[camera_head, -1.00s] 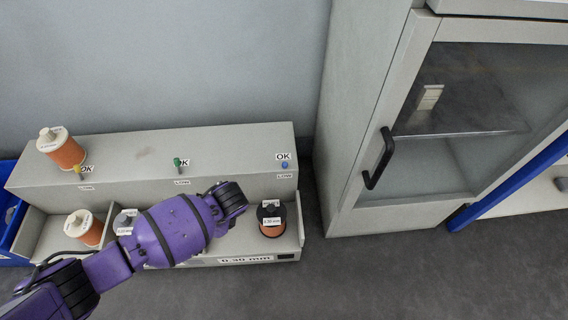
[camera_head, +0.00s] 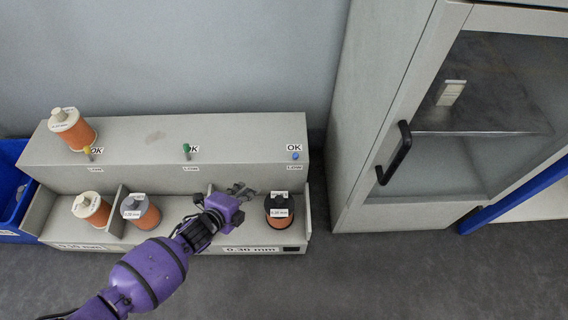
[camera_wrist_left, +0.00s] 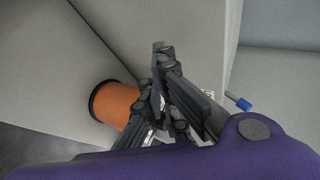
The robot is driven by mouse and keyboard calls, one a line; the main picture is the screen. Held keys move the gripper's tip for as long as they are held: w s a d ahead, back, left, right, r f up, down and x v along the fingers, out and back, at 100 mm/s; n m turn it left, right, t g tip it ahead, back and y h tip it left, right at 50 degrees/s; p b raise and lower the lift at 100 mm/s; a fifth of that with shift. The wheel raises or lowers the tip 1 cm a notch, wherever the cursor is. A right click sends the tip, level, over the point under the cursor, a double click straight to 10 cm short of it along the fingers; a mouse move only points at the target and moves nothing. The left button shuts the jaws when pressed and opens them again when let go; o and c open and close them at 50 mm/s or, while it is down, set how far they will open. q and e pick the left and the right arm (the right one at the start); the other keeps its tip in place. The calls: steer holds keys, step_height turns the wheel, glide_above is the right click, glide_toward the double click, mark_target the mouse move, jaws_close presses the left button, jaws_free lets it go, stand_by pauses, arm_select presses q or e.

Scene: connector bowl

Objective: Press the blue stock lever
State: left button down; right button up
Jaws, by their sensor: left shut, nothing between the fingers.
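The blue stock lever (camera_head: 295,156) is a small blue knob on the front face of the grey dispenser, at its right end, between an OK label above and another label below. It also shows in the left wrist view (camera_wrist_left: 240,102), to the right of the fingers. My left gripper (camera_head: 241,190) is shut and empty. It is in front of the dispenser, below and left of the blue lever, just left of the black-topped spool, and apart from the lever. The wrist view shows its dark fingers (camera_wrist_left: 160,60) together. My right gripper is not in view.
A black-topped orange spool (camera_head: 279,209) stands in the right bay, close to my gripper. A green lever (camera_head: 187,149) and a yellow lever (camera_head: 88,152) are further left. More spools stand left. A grey cabinet (camera_head: 375,120) with a black handle stands to the right.

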mark_target(295, 157)
arm_select(q)
steer(key=r+m+h+b, duration=0.1)
steer(key=m+h+b, duration=0.2)
steer(key=m+h, duration=0.1)
steer(key=s+r+m+t+h+b, duration=0.1)
steer(key=r+m+h+b, duration=0.1)
steer(key=m+h, duration=0.1)
steer(key=s+r+m+h+b, duration=0.1)
steer(key=r+m+h+b, duration=0.1)
steer(key=m+h+b, duration=0.1)
steer(key=shift+s+d+r+m+h+b, duration=0.1)
steer(key=shift+m+h+b, duration=0.05)
steer(key=shift+m+h, duration=0.3)
steer(key=shift+s+d+r+m+h+b, duration=0.15)
steer(key=shift+m+h, duration=0.2)
steer(key=shift+h, duration=0.2)
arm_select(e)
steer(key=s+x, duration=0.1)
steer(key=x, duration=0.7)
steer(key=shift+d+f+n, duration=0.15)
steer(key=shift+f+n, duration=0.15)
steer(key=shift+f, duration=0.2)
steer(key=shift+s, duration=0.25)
